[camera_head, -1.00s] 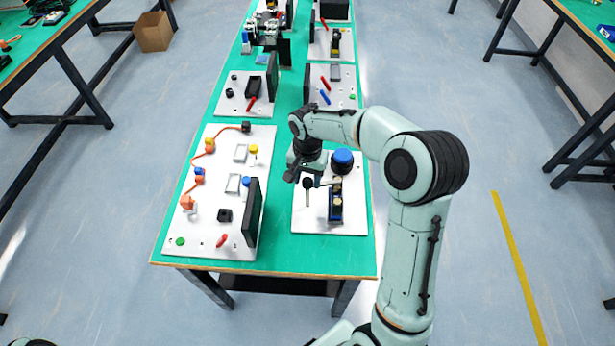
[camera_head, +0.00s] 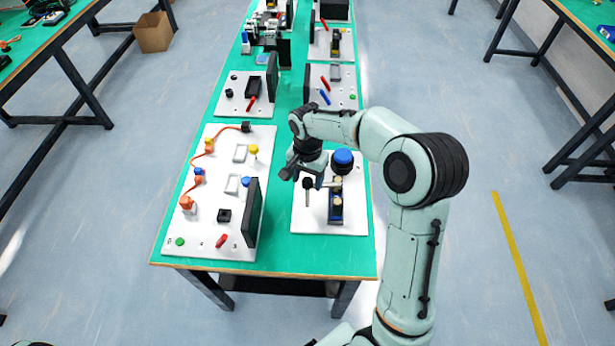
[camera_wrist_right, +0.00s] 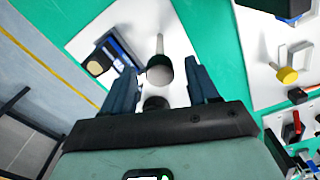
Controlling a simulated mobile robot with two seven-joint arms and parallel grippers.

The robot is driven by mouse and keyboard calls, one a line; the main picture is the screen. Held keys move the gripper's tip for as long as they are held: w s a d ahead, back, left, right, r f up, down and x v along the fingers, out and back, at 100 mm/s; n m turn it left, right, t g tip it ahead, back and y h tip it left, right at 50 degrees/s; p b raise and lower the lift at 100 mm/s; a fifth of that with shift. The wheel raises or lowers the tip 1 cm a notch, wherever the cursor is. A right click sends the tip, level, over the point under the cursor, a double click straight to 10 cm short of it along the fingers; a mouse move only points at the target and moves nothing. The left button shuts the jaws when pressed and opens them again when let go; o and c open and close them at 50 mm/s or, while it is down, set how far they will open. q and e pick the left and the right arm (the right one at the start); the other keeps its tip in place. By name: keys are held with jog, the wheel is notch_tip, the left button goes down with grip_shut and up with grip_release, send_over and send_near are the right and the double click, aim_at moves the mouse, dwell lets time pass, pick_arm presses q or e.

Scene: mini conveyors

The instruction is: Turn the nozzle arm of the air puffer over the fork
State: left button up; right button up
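A white board (camera_head: 355,222) at the right front of the green table carries a blue dome (camera_head: 342,158), a narrow blue track unit (camera_head: 335,213) and a dark round knob (camera_head: 307,183) with a thin pale rod. I take this rod (camera_head: 307,198) as the nozzle arm; it points toward the table's front edge. In the right wrist view the rod (camera_wrist_right: 158,46) and a grey ball (camera_wrist_right: 160,72) show between my fingers. My right gripper (camera_head: 304,178) is open around the ball, with gaps at both sides. I cannot clearly make out the fork. My left gripper is out of view.
A second white board (camera_head: 210,232) on the left holds several coloured knobs and an upright dark panel (camera_head: 251,212). More boards stand farther back. Green table shows between the two front boards (camera_head: 278,225).

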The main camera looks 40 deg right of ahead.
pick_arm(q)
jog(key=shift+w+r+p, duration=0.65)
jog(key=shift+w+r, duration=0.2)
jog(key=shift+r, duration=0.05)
pick_arm(e)
notch_tip(320, 180, up, 13)
jog(key=shift+r, duration=0.2)
